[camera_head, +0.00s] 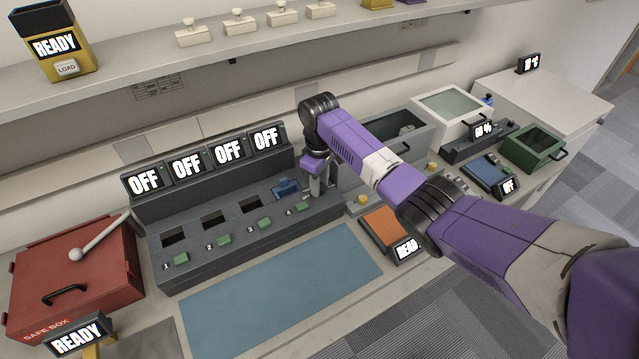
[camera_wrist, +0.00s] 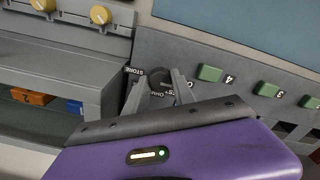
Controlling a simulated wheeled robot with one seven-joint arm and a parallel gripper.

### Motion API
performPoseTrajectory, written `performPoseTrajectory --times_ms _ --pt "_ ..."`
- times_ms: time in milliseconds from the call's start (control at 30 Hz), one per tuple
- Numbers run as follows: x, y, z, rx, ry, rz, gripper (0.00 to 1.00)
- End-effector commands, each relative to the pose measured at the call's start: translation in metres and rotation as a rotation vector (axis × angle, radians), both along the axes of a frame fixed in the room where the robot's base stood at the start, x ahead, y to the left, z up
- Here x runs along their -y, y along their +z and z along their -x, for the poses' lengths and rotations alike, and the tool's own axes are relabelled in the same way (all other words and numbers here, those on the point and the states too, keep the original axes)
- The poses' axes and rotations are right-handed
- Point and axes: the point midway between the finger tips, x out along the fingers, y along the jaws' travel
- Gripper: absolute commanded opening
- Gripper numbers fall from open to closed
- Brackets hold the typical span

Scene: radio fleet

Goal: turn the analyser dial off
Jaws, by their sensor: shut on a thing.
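The analyser (camera_head: 240,225) is a long dark grey unit with several slots, green buttons and a row of displays behind that all read OFF. Its dial (camera_wrist: 160,79) is dark and round, beside the green button marked 4 in the wrist view. Partly covered labels surround it, one reading STORE. My gripper (camera_wrist: 160,80) is shut on the dial, one finger on each side. In the head view my gripper (camera_head: 321,188) is at the unit's right end and hides the dial. Which label the dial points to cannot be told.
A blue block (camera_head: 286,187) sits in the rightmost slot, close left of my gripper. A grey bin (camera_head: 395,150) stands right of it. An orange pad (camera_head: 380,222) and a blue mat (camera_head: 280,285) lie in front. A red safe box (camera_head: 75,270) is at the left.

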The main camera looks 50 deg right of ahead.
Motion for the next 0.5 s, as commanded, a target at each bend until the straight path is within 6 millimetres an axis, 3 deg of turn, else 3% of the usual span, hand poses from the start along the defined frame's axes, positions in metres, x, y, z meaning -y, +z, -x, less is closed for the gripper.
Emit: performPoseTrajectory --times_ms 367,400,500 --pt "0.0 0.0008 -0.0006 0.001 0.006 0.001 0.0" --pt "0.0 0.0008 -0.0006 0.001 0.006 0.001 0.36" --pt "0.0 0.0007 -0.0006 0.001 0.005 0.001 0.52"
